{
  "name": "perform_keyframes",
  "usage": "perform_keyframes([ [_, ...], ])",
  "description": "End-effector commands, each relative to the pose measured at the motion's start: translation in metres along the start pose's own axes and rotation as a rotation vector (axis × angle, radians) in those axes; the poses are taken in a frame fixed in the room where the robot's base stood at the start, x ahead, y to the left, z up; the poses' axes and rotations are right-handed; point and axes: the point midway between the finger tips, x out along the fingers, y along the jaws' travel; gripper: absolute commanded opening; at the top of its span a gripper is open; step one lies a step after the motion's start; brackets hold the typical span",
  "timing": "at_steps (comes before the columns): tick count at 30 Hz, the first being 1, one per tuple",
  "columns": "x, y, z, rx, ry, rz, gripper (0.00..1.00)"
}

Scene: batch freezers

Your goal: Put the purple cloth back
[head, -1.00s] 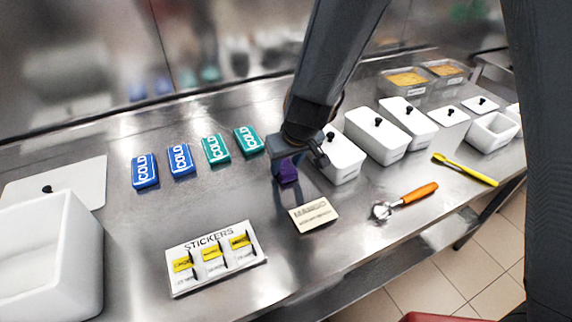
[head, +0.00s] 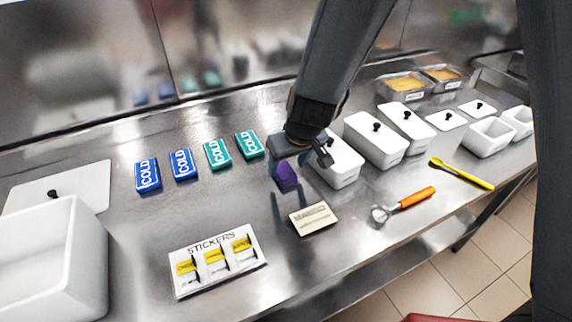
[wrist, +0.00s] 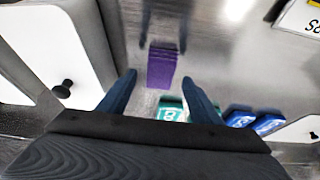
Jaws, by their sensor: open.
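The purple cloth (head: 287,177) lies as a small folded block on the steel counter, left of the nearest lidded white tub. It also shows in the wrist view (wrist: 161,67), beyond the fingertips and roughly centred between them. My gripper (head: 302,160) is over the counter just behind and above the cloth. In the wrist view my gripper (wrist: 158,84) has its two fingers spread with nothing between them. The cloth looks apart from both fingers.
Several lidded white tubs (head: 374,142) stand to the right. Blue and teal cold packs (head: 217,154) lie to the left. A beige card (head: 313,219), a sticker board (head: 217,261), an orange-handled scoop (head: 404,204) and a yellow spatula (head: 462,174) lie towards the front edge.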

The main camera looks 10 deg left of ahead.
Motion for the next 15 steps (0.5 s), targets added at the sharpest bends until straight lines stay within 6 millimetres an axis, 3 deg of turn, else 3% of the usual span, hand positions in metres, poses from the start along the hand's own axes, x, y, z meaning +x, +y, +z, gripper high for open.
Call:
perform_keyframes([
  [1, -0.015, -0.001, -0.001, 0.0, 0.002, 0.0, 0.59],
  [9, -0.065, -0.001, -0.001, -0.001, 0.002, 0.0, 0.59],
  [15, -0.087, 0.0, -0.001, 0.0, 0.001, 0.0, 0.59],
])
